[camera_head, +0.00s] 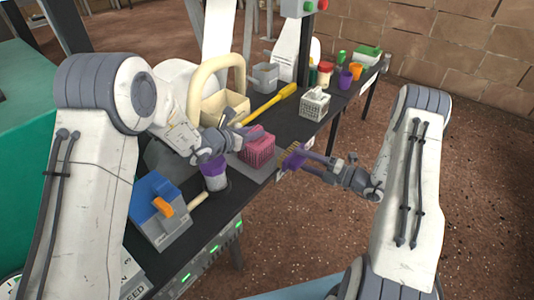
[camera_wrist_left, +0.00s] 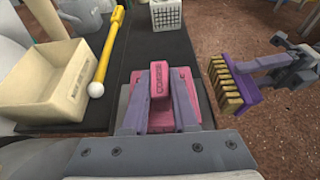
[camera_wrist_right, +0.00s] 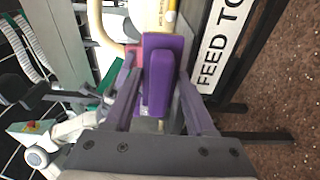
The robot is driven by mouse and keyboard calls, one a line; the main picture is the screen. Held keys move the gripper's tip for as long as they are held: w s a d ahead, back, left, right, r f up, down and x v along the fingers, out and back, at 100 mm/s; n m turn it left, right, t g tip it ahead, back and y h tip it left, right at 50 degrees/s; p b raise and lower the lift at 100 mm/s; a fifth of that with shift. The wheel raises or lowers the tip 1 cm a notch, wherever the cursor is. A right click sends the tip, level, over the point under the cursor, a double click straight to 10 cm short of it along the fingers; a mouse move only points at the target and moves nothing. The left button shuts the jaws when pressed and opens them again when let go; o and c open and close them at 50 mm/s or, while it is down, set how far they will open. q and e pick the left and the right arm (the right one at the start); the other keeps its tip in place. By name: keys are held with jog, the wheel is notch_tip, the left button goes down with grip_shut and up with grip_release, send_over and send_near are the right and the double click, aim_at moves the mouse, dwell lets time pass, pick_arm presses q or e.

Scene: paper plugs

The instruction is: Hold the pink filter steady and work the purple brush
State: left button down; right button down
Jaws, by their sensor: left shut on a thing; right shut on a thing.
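The pink filter (camera_head: 258,149) is a ribbed block on a grey plate on the dark bench. My left gripper (camera_head: 238,136) is shut on its pink handle, which shows between the fingers in the left wrist view (camera_wrist_left: 160,82). The purple brush (camera_head: 293,158) is held by my right gripper (camera_head: 303,160), off the bench's front edge and right of the filter, apart from it. In the left wrist view the brush (camera_wrist_left: 246,88) has tan bristles facing the filter. In the right wrist view its purple handle (camera_wrist_right: 158,75) sits between the fingers; its bristles are hidden there.
A cream bin (camera_wrist_left: 48,85) and a yellow rod (camera_head: 268,104) with a white end lie behind the filter. A white basket (camera_head: 314,105) stands further along. A purple-and-white cup (camera_head: 215,175) and a blue-grey box (camera_head: 160,212) stand at the near left. The floor right of the bench is clear.

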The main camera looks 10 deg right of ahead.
pick_arm(q)
jog(key=c, duration=0.6)
grip_release()
jog(key=shift+a, duration=0.1)
